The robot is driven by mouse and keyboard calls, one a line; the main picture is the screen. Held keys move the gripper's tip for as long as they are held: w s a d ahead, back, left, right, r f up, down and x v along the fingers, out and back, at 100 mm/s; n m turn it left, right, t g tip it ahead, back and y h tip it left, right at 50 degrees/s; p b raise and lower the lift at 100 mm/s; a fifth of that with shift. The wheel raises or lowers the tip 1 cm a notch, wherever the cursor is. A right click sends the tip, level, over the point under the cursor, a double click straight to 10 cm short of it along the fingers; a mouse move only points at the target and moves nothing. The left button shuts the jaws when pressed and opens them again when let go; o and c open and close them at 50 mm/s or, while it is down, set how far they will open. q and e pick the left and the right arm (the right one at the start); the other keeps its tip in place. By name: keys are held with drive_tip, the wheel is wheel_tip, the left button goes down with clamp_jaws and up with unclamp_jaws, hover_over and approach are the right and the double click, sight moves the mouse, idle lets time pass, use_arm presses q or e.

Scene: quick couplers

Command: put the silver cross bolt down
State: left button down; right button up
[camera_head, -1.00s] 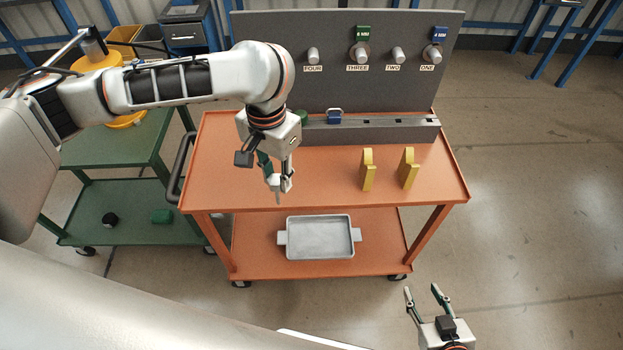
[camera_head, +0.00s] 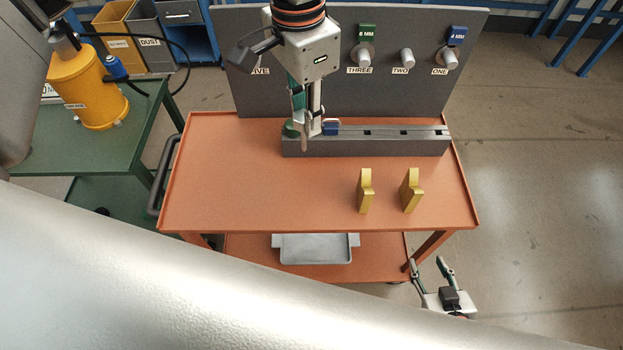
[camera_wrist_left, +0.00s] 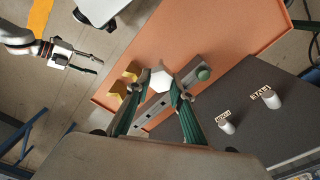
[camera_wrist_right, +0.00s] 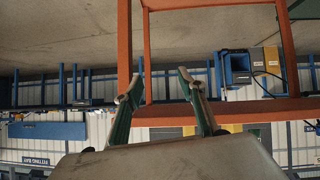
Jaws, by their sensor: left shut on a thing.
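My left gripper (camera_head: 309,135) hangs over the left end of the grey slotted rail block (camera_head: 375,147) on the orange cart. In the left wrist view its fingers (camera_wrist_left: 161,82) are shut on a pale, six-sided piece, the silver cross bolt (camera_wrist_left: 160,80). The cart top and the rail show behind it. In the head view the bolt is mostly hidden by the fingers, and I cannot tell whether it touches the rail. My right gripper (camera_head: 432,264) is open and empty, off the cart's front right corner; its spread fingers also show in the right wrist view (camera_wrist_right: 158,88).
A green knob (camera_head: 291,129) and a blue part (camera_head: 331,128) sit on the rail beside my left fingers. Two yellow stands (camera_head: 365,190) (camera_head: 411,190) are in front. A grey panel (camera_head: 430,95) with labelled pegs rises behind. The cart's left top is bare.

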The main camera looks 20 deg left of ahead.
use_arm(q)
drive_tip(key=shift+w+f, duration=0.3)
drive_tip(key=f, duration=0.3)
drive_tip(key=s+f+b, duration=0.1)
drive_tip(key=f, duration=0.1)
drive_tip(key=shift+w+f+b, duration=0.15)
drive_tip(key=shift+f+b, duration=0.75)
drive_tip(key=shift+f, duration=2.75)
drive_tip(key=shift+w+f+b, duration=0.1)
drive_tip(key=shift+f+b, duration=0.8)
drive_tip(key=shift+f, duration=2.7)
drive_tip(key=shift+r, duration=0.1)
use_arm(e)
drive_tip(key=f, duration=0.3)
drive_tip(key=a+f, duration=0.1)
drive_tip(key=shift+s+f, duration=0.2)
drive_tip(key=shift+s, duration=0.15)
drive_tip(key=shift+d+r, duration=0.1)
use_arm(q)
drive_tip(key=c, duration=1.8)
unclamp_jaws()
drive_tip(key=shift+o, duration=0.2)
use_arm(e)
drive_tip(key=shift+w+r, duration=0.1)
drive_tip(key=shift+r, duration=0.15)
